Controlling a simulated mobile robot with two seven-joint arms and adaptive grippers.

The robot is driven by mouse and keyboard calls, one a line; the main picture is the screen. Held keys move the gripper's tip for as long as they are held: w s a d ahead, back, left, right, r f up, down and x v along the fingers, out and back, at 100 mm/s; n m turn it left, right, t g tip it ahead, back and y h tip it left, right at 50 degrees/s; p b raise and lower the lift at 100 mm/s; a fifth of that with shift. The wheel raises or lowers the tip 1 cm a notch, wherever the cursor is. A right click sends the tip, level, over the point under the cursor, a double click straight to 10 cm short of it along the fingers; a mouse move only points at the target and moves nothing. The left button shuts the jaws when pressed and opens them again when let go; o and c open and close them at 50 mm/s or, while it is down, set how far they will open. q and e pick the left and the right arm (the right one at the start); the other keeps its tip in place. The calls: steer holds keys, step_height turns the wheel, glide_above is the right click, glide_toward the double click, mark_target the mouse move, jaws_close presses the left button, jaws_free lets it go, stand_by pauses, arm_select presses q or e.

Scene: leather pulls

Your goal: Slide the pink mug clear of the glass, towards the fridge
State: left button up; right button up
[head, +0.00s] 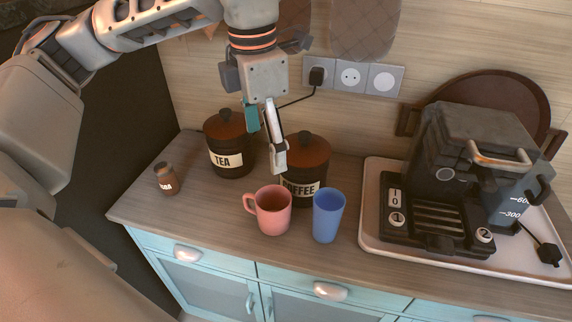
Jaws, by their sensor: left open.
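The pink mug (272,212) stands upright on the wooden worktop, its handle pointing left. The blue glass (328,216) stands upright just right of the mug, with a narrow gap between them. My left gripper (267,148) points down from above, behind and above the mug, in front of the coffee canister. It is open, holds nothing and appears apart from the mug. My right gripper is not in view. A tall dark surface (128,110) rises beyond the worktop's left end; I cannot tell for sure that it is the fridge.
The coffee canister (305,160) stands close behind the mug and glass. The tea canister (228,145) is behind left, and a small brown jar (166,179) is far left. The worktop (205,205) is clear left of the mug. A tray (373,215) with a coffee machine (470,165) is right.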

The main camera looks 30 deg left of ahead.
arm_select(q)
steer(key=b, duration=0.3)
glide_above(272, 202)
steer(key=s+d, duration=0.2)
steer(key=s, duration=0.1)
step_height(272, 202, down, 6)
steer(key=shift+g, duration=0.4)
step_height(272, 202, down, 10)
steer(key=b, duration=0.4)
steer(key=shift+w+a+f, duration=0.15)
steer(key=shift+f, duration=0.9)
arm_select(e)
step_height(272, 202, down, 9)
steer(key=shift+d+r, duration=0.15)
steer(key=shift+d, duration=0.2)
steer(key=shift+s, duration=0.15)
